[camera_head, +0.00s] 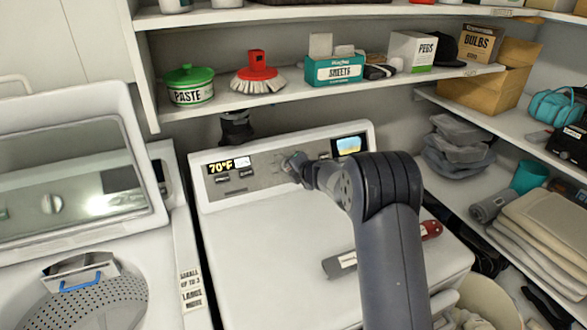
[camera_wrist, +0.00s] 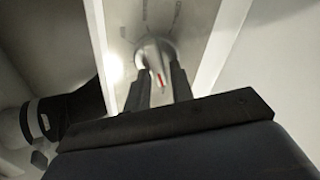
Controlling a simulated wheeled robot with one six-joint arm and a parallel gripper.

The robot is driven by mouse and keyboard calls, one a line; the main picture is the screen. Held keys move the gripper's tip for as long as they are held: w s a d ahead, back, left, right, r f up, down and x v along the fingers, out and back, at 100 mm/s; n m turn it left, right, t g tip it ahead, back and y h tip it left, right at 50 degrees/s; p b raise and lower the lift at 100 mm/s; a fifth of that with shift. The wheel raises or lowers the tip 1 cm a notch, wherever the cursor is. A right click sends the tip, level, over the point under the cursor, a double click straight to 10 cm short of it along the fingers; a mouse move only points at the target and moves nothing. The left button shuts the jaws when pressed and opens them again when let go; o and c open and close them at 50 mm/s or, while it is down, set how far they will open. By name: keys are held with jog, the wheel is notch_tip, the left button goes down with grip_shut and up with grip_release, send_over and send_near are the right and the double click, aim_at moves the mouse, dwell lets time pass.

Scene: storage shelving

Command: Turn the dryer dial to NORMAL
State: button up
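The dryer dial (camera_wrist: 155,55) is a light grey knob with a red mark on its ridge, on the dryer's control panel (camera_head: 262,182). My gripper (camera_wrist: 160,82) is at the dial, one dark finger on each side of the ridge. The fingers look closed against it, with no clear gap. In the head view my gripper (camera_head: 299,168) reaches the middle of the panel and mostly covers the dial. Small printed labels around the dial show in the wrist view but are too blurred to read, so its setting cannot be told.
A small screen (camera_head: 350,145) sits right of the dial. A stocked shelf (camera_head: 215,108) hangs above; an open washer (camera_head: 75,180) stands left.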

jog(key=shift+o, duration=1.1)
jog(key=b+v, duration=0.2)
jog(key=v, duration=0.9)
jog(key=shift+w+f, duration=0.1)
jog(key=shift+w, duration=0.1)
jog(key=shift+p+x, duration=1.05)
jog(key=shift+x, duration=4.25)
